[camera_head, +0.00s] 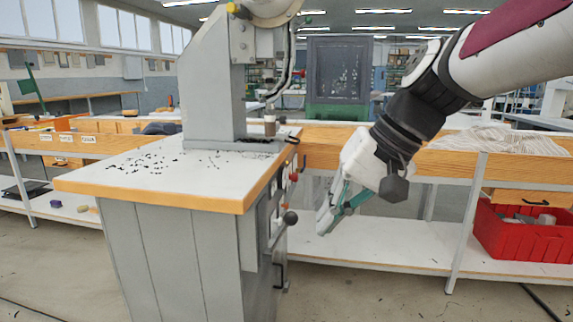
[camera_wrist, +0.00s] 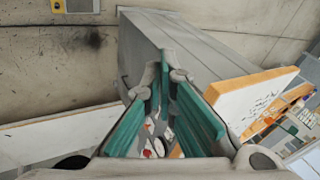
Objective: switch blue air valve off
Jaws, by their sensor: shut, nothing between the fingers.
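I cannot make out a blue air valve in either view. The grey press cabinet (camera_head: 190,250) carries small controls on its right side, including a red knob (camera_head: 293,177) and a black ball-ended lever (camera_head: 290,217). My gripper (camera_head: 325,222) is to the right of these controls, apart from them, pointing down and left. In the wrist view my gripper (camera_wrist: 164,80) has its green-padded fingers converging at the tips, shut and empty. The cabinet side also shows beyond the fingers in the wrist view (camera_wrist: 190,50). A small red part (camera_wrist: 147,153) shows low between the fingers, too small to identify.
The press's white worktop (camera_head: 130,165) has a wooden edge and scattered dark bits. A long wooden bench (camera_head: 400,155) with a lower white shelf (camera_head: 380,250) runs behind my gripper. A red crate (camera_head: 520,235) sits at the right. Floor at the front is open.

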